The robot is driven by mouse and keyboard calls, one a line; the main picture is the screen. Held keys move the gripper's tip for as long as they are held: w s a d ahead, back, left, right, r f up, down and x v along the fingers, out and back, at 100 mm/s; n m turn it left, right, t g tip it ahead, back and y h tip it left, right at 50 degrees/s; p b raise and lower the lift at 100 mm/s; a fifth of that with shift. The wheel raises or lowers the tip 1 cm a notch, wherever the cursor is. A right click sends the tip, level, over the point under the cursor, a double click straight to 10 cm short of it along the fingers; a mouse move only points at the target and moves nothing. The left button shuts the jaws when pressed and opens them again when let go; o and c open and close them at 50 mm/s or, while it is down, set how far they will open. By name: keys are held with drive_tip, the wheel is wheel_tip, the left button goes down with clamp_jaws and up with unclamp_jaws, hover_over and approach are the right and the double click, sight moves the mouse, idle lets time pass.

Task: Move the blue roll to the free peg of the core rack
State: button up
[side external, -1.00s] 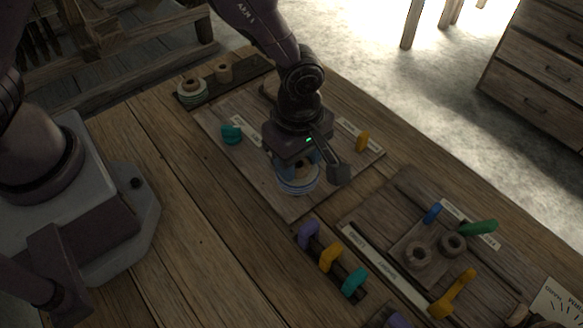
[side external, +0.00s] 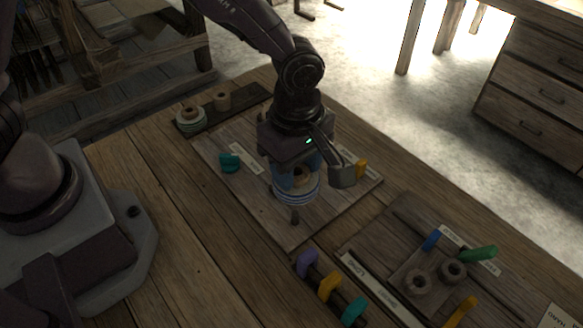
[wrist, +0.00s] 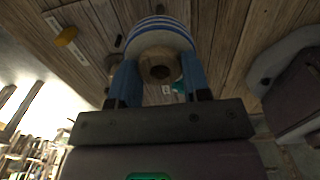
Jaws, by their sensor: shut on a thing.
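The blue roll (side external: 296,190), a white roll with blue stripes around a brown core, is held upright in my gripper (side external: 297,172). In the wrist view the striped roll (wrist: 160,37) sits between the two blue fingers of my gripper (wrist: 160,78), its core hole facing the camera. A short wooden peg (side external: 295,215) shows just below the roll on the board. The core rack (side external: 205,122), a dark strip at the back left, holds a green-and-white roll (side external: 190,120) at its left end. A bare wooden post or core (side external: 222,98) stands right of that roll.
The board (side external: 250,205) under my gripper carries a teal piece (side external: 229,162) and a yellow piece (side external: 361,168). Purple, yellow and teal pieces (side external: 328,288) line the front. A tray with two brown cores (side external: 454,271) lies right.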

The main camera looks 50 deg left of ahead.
drive_tip(key=w+a+r+n, duration=0.2)
drive_tip(key=w+a, duration=0.6)
drive_tip(key=w, duration=0.1)
drive_tip(key=n, duration=0.4)
hover_over(251, 86)
drive_tip(key=shift+f, duration=5.75)
drive_tip(key=shift+f, duration=0.15)
drive_tip(key=shift+f, duration=0.35)
drive_tip(key=shift+f, duration=0.15)
